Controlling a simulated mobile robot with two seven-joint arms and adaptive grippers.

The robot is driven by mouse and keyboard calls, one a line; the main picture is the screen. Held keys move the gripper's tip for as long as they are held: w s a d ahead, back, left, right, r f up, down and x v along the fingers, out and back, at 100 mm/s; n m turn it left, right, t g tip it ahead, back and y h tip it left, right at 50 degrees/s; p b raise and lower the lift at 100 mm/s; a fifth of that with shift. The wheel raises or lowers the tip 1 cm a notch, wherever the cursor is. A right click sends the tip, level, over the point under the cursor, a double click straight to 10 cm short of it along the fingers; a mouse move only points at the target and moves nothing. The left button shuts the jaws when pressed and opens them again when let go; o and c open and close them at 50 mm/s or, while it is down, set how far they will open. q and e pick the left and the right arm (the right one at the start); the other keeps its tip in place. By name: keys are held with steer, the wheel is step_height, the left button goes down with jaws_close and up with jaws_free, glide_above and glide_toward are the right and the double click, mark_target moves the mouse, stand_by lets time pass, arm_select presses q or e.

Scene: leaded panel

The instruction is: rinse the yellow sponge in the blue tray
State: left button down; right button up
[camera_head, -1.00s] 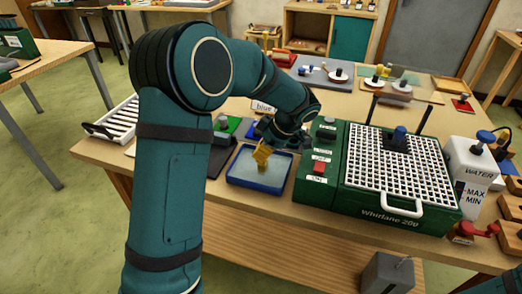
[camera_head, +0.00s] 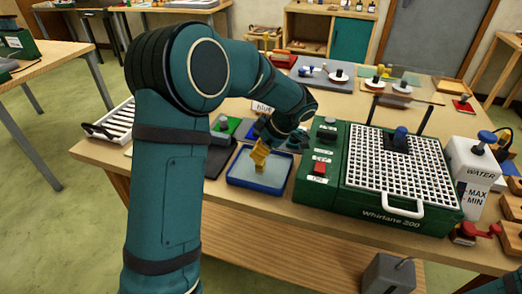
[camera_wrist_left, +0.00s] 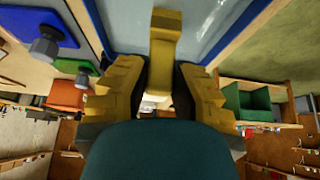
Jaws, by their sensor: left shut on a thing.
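The blue tray (camera_head: 256,186) lies near the front edge of the table, with a pale, water-like surface inside its blue rim. My left gripper (camera_head: 259,160) points down over the tray and is shut on the yellow sponge (camera_head: 260,169). In the left wrist view the sponge (camera_wrist_left: 164,40) stands between the two yellow fingers of my left gripper (camera_wrist_left: 160,80), and the tray's rim (camera_wrist_left: 96,25) is behind it. The sponge's lower end is at or just above the tray's surface; I cannot tell whether it touches. My right gripper is not in view.
A green machine (camera_head: 330,190) with a white grid top (camera_head: 395,165) stands close to the tray's right. A dark mat (camera_head: 218,160) and a green plate (camera_head: 226,128) with a grey knob lie left of it. A water container (camera_head: 470,165) stands at the far right.

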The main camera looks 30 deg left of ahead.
arm_select(q)
steer(key=shift+s+a, duration=0.1)
steer(key=shift+a, duration=0.2)
steer(key=shift+d+b, duration=0.4)
stand_by(0.6)
steer(key=shift+r, duration=0.1)
stand_by(1.1)
steer(key=shift+r+p, duration=1.3)
steer(key=shift+r, duration=1.15)
steer(key=shift+r+p, duration=0.65)
steer(key=shift+r, duration=0.85)
